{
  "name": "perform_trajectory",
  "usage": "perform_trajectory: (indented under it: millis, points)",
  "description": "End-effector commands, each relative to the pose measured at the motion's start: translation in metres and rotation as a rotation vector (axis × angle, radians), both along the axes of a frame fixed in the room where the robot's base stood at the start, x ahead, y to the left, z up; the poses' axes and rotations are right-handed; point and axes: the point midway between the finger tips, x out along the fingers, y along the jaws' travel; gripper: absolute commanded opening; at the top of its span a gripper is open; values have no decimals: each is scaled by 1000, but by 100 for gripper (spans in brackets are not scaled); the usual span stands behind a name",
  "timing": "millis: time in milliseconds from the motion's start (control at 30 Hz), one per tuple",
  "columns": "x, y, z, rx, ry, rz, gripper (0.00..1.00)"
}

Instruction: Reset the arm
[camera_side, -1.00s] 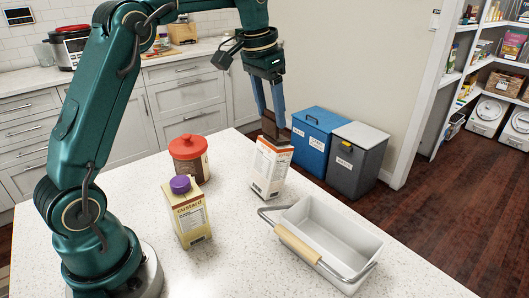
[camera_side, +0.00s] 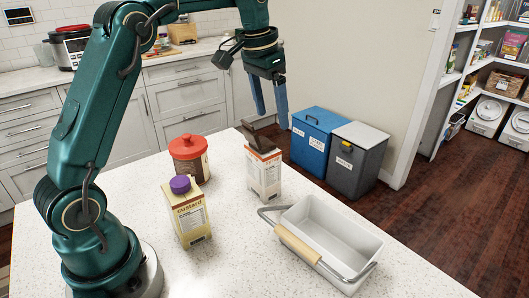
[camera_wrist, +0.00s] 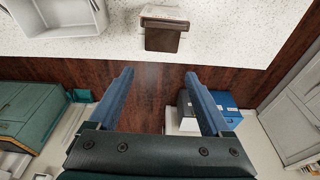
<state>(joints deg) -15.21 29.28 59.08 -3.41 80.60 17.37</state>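My gripper (camera_side: 270,98) is open and empty, above and slightly behind a white carton with a brown top (camera_side: 262,170) in the side view. The carton stands upright on the speckled white counter (camera_side: 225,245). In the wrist view, my gripper's two blue fingers (camera_wrist: 160,100) are spread wide with nothing between them. The carton's brown top (camera_wrist: 163,37) lies ahead of the fingers there, apart from them.
A custard carton with a purple cap (camera_side: 190,212) and a red-lidded jar (camera_side: 189,158) stand left of the carton. A white basket with a handle (camera_side: 335,235) sits at its right. Blue (camera_side: 315,140) and grey (camera_side: 355,158) bins stand beyond the counter.

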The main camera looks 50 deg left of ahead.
Motion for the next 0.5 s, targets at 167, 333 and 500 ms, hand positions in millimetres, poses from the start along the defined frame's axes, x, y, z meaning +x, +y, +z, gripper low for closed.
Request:
perform_trajectory:
  millis: [167, 333, 500]
  points:
    - [0, -2, 2, 1, -5, -5, 82]
    - [-9, -16, 33, 19, -75, -37, 82]
    - [-45, -40, 62, 35, -139, -76, 82]
